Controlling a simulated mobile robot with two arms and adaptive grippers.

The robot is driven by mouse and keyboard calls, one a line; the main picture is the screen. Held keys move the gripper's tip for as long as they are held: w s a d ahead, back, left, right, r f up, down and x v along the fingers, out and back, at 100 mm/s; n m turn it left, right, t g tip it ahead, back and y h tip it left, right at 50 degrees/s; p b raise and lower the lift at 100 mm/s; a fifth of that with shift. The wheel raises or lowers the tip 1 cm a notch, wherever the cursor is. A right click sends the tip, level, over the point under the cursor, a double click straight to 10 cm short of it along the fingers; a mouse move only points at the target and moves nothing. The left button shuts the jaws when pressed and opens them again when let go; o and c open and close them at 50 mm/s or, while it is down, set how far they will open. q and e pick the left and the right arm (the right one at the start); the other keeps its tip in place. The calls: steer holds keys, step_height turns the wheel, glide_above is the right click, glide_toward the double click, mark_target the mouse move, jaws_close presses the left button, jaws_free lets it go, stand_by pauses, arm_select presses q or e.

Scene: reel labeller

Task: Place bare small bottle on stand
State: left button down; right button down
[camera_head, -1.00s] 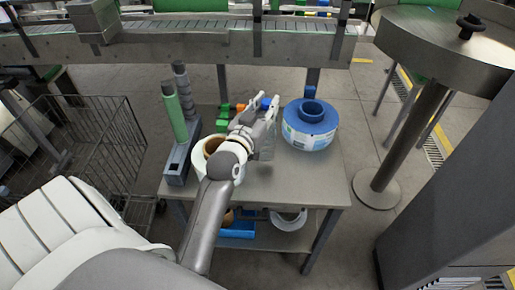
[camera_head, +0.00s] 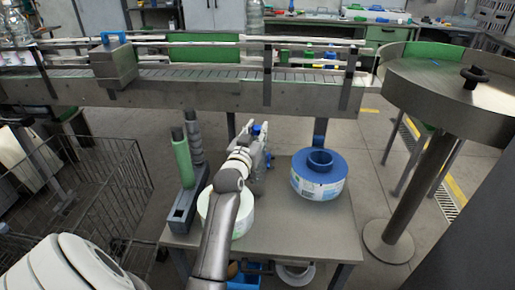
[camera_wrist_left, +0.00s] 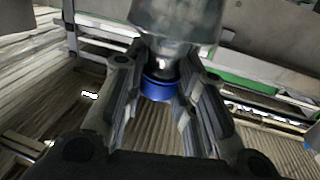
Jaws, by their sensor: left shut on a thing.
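My left gripper (camera_head: 257,148) is raised above the back part of the table and is shut on the small bottle. In the left wrist view the bottle (camera_wrist_left: 178,22) is clear and greyish, with a blue cap (camera_wrist_left: 160,88) between the two fingers. I see no label on the part that shows; its upper end in that view is cut off. In the head view a bit of blue shows at the fingertips, and the rest of the bottle is hard to make out. I cannot tell for sure which thing is the stand. My right gripper is not in view.
On the table (camera_head: 300,228) stand a blue reel (camera_head: 320,185) at right, a white roll (camera_head: 242,222) partly behind my arm, and a grey holder (camera_head: 183,212) with a green cylinder (camera_head: 182,160) at left. A conveyor (camera_head: 210,92) runs behind; a round metal table (camera_head: 450,95) stands right.

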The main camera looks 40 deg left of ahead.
arm_select(q)
steer(key=shift+f, duration=1.85)
steer(key=c, duration=1.6)
jaws_free()
steer(key=shift+f, duration=0.25)
steer(key=o, duration=0.4)
steer(key=shift+s, duration=0.1)
steer(key=shift+o, duration=0.2)
